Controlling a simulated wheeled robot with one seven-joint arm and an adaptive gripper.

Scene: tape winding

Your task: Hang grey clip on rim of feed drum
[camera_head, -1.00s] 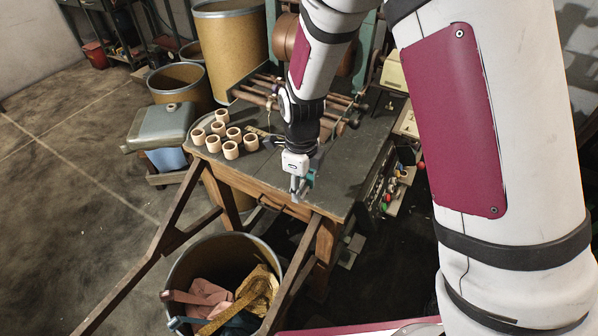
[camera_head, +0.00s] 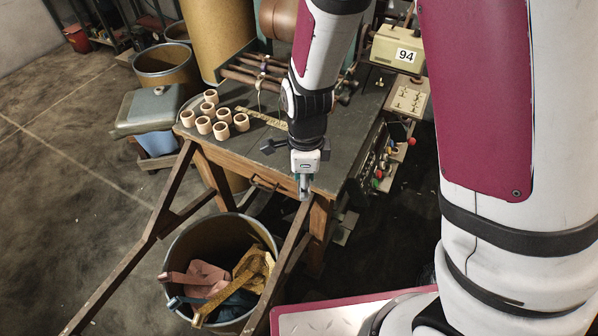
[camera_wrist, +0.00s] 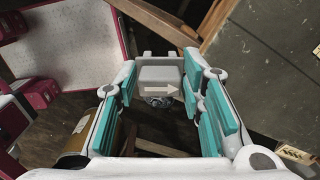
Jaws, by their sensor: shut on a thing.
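The grey clip (camera_wrist: 160,80), a block with a white arrow on its face, sits between the teal finger pads of my gripper (camera_wrist: 163,95) in the wrist view. My gripper (camera_head: 304,190) is shut on it and points down by the table's front edge in the head view. The clip is too small to make out clearly there. An open drum (camera_head: 176,250) with pink, yellow and dark strips inside stands on the floor, below and left of my gripper and apart from it. Which drum is the feed drum is not marked in view.
An open drum (camera_head: 165,75) and a tall tan drum (camera_head: 215,40) stand behind.

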